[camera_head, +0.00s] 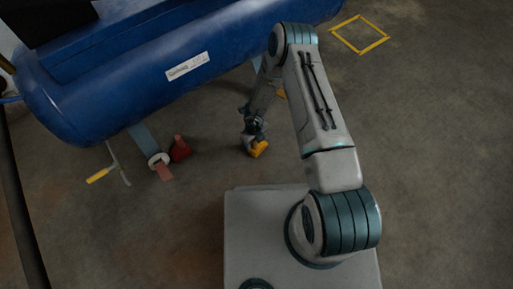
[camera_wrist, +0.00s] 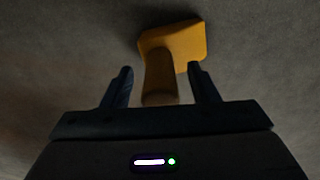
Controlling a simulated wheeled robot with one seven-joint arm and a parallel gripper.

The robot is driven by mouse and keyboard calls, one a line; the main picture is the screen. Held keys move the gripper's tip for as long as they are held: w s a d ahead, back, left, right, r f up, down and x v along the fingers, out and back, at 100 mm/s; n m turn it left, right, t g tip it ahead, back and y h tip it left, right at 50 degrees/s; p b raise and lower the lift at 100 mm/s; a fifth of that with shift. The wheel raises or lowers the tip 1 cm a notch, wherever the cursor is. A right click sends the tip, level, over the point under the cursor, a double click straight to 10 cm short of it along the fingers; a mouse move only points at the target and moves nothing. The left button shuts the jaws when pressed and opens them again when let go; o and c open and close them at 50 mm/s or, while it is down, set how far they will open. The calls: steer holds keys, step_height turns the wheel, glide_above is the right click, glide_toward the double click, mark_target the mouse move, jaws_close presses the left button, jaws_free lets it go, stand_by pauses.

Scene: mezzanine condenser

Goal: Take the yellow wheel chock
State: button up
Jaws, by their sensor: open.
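The yellow wheel chock (camera_head: 259,149) lies on the concrete floor below the blue tank. In the wrist view the chock (camera_wrist: 178,45) shows ahead of my gripper, with a narrower part pointing back toward me. My gripper (camera_wrist: 161,82) is open, one finger on each side of that narrower part. I cannot tell whether either finger touches it. In the head view my gripper (camera_head: 250,146) is small and dark, low at the chock's left side, and hides part of it.
A large blue tank (camera_head: 130,85) spans the upper left. Under it stand a support leg (camera_head: 146,141), a red chock-like object (camera_head: 180,149) and a yellow-handled tool (camera_head: 100,175). A yellow square (camera_head: 360,34) is marked on the floor at upper right. The floor at right is clear.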

steer(key=shift+f, duration=0.55)
steer(key=shift+r, duration=0.1)
jaws_close()
